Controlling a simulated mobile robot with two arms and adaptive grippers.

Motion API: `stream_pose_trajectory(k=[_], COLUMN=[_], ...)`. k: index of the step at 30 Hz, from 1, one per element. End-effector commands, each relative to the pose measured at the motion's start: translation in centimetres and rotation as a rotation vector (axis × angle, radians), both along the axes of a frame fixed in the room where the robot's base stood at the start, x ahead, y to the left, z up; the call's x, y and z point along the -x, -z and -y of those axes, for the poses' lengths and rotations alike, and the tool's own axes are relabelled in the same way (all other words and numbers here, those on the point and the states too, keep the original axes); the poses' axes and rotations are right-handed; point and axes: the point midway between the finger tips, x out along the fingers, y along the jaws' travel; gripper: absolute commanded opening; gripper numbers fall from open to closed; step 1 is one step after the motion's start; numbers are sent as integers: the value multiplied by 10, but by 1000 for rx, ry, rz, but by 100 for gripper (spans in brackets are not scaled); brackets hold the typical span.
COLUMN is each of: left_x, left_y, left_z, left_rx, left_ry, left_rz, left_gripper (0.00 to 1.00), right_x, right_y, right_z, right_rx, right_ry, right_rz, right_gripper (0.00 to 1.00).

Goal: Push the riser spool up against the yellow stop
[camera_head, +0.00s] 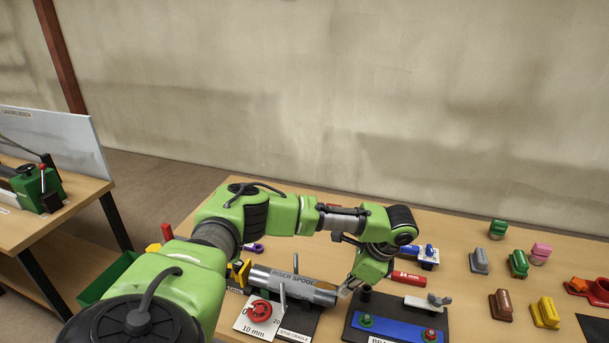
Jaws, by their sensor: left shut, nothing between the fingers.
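The riser spool (312,292) is a grey metal cylinder with a "RISER SPOOL" label. It lies on a dark stand with upright posts, in the lower middle of the head view. The yellow stop (241,272) stands at its left end, partly hidden behind my left arm. The spool's left end is close to the stop, but I cannot tell whether they touch. My left gripper (345,291) is shut and empty, pointing down at the spool's right end. I cannot tell whether its fingertips touch that end. My right gripper is not in view.
A white plate with a red knob (260,311) sits in front of the spool. A blue-topped block (395,327) and a red-handled tool (408,279) lie right of the gripper. Several coloured blocks stand farther right. A side table (75,196) stands at the left.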

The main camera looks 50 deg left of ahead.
Motion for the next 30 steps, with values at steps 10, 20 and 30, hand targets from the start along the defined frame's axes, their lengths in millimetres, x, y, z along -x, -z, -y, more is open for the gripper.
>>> stream_pose_trajectory(k=[10,20,30], left_x=[3,5,7], left_y=[-1,-1,0], left_z=[-5,-8,-11], left_rx=[-2,-2,-1], left_ry=[-1,-1,-1], left_rz=[-2,-2,-2], left_gripper=[0,0,0], right_x=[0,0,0], right_y=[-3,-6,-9], right_z=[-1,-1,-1], right_rx=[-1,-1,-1], right_ry=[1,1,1], right_rz=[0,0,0], right_gripper=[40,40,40])
